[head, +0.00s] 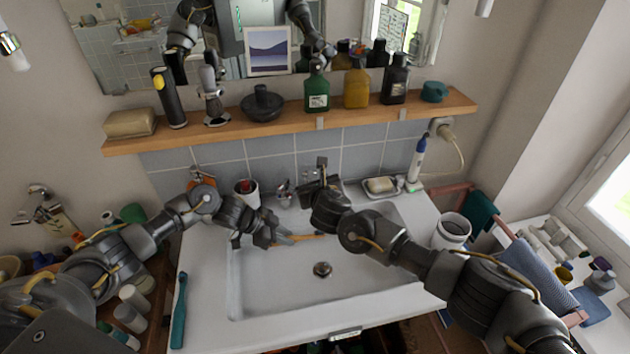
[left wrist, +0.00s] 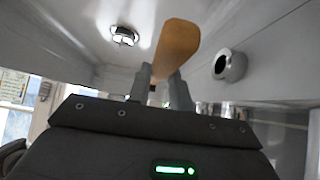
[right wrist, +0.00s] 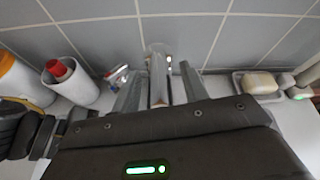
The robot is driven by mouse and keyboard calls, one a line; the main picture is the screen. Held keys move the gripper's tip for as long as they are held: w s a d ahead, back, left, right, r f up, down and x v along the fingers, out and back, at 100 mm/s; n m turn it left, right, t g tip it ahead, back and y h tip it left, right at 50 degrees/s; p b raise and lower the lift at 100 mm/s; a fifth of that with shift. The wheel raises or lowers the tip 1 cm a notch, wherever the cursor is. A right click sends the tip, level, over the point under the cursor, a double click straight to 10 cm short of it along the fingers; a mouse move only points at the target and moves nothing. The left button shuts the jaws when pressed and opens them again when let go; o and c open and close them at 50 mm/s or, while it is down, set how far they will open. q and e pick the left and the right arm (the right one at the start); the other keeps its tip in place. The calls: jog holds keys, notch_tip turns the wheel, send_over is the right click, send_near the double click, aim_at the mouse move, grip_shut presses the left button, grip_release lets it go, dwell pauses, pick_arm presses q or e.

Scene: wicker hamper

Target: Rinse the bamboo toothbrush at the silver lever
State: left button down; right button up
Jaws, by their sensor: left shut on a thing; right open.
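The bamboo toothbrush (head: 312,237) is a tan stick above the basin, held by my left gripper (head: 279,238). Its broad bamboo end (left wrist: 178,45) stands out beyond the shut fingers in the left wrist view; I cannot make out its bristles. My right gripper (head: 311,186) is over the back of the sink. In the right wrist view its open fingers (right wrist: 160,88) are on either side of a silver lever (right wrist: 158,75) in front of the tiles. Whether they touch it I cannot tell. No running water is visible.
The white basin (head: 250,290) has a drain (head: 322,269). A white cup (head: 246,193) stands behind it at left, a soap dish (head: 380,188) and electric toothbrush (head: 417,160) at right. A teal toothbrush (head: 180,310) lies on the left rim. A wooden shelf (head: 290,119) with bottles hangs above.

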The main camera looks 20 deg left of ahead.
grip_shut()
dwell(0.3)
jog(key=shift+r, duration=0.1)
jog(key=shift+w+a+r+g+h, duration=0.1)
jog(key=shift+w+r+g+h, duration=0.1)
jog(key=shift+r+g+h, duration=0.35)
jog(key=shift+f, duration=0.1)
grip_release()
